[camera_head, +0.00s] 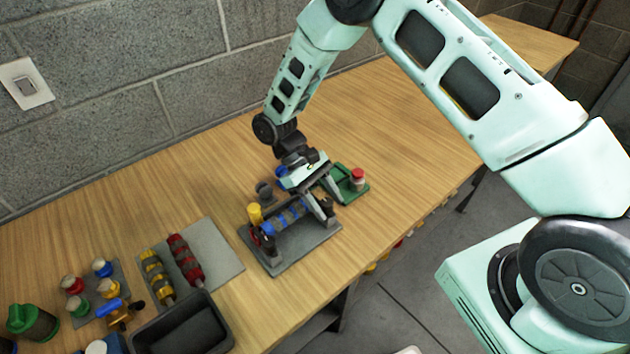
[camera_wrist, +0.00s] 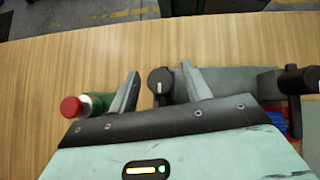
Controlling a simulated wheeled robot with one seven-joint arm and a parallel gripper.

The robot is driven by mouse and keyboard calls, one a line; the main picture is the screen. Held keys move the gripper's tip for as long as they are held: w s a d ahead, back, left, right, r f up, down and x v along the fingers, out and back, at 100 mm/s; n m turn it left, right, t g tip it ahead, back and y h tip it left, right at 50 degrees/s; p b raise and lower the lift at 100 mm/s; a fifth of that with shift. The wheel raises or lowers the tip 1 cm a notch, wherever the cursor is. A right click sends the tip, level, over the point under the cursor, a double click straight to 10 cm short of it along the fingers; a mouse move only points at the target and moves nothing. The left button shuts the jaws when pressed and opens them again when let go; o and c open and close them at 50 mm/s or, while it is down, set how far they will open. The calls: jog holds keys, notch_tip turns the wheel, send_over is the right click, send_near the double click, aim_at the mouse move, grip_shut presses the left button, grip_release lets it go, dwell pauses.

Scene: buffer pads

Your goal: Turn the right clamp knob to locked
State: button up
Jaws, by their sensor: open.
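A grey fixture (camera_head: 295,258) on the bench holds a blue cylinder with dark bands (camera_head: 283,218). The black right clamp knob (camera_head: 327,206) is at the fixture's right end. In the wrist view this knob (camera_wrist: 160,82) has a pale pointer line running roughly up and down the picture. My gripper (camera_head: 326,198) is open, with one finger on each side of the knob; the fingers also show in the wrist view (camera_wrist: 157,92). I see gaps beside the knob and cannot tell its height relative to the fingertips. Another black knob (camera_wrist: 299,80) is at the fixture's other end.
A green tray (camera_head: 352,188) with a red-capped bottle (camera_head: 358,177) stands close to the right finger. A yellow-topped part (camera_head: 254,213) stands at the fixture's left. A grey mat (camera_head: 214,253) with red and yellow cylinders and a black bin (camera_head: 182,328) lie further left.

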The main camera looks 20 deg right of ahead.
jog(key=b+v, duration=0.3)
jog(key=v, duration=1.4)
jog(key=s+a+r+n+t+y, duration=0.1)
jog(key=s+a+r+t, duration=0.2)
jog(key=s, duration=0.4)
jog(key=s+a+r+n+t+y, duration=0.1)
jog(key=s+a+r+y, duration=0.1)
jog(key=s+r, duration=0.45)
jog(key=s+d+f+t+y, duration=0.1)
jog(key=s+d+t, duration=0.1)
jog(key=s, duration=0.6)
jog(key=s+d+f+t, duration=0.1)
jog(key=s+d+t, duration=0.1)
jog(key=s, duration=0.7)
jog(key=shift+d+y, duration=0.2)
jog(key=shift+y, duration=0.2)
